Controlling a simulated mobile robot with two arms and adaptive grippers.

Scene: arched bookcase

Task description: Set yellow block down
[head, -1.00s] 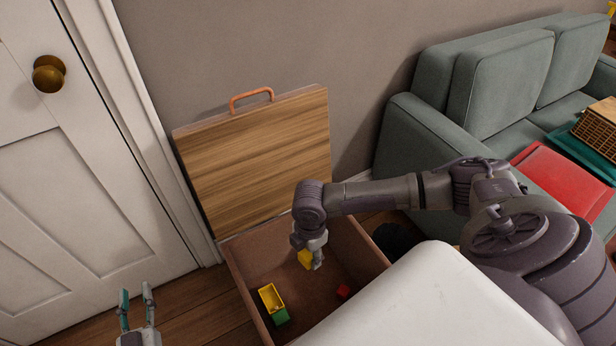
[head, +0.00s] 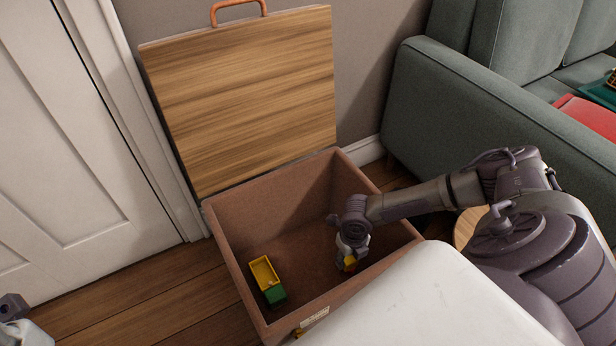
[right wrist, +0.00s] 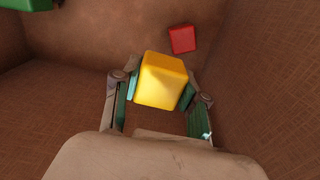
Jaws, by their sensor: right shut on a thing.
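My right gripper (head: 349,258) is inside the open brown chest (head: 232,262), over its right part. It is shut on the yellow block (right wrist: 162,80), which sits between the two finger pads in the right wrist view. The block shows only as a small yellow patch under the gripper in the head view (head: 349,261). I cannot tell whether the block touches the chest floor. A red block (right wrist: 183,39) lies just beyond it. Only a piece of my left arm's end shows at the lower left corner of the head view; its fingers cannot be made out.
A yellow and green toy (head: 264,275) lies on the left of the chest floor. The wooden lid (head: 240,95) stands raised at the back. A grey-green sofa (head: 470,120) is at the right, a white door (head: 70,150) at the left. The chest floor's middle is bare.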

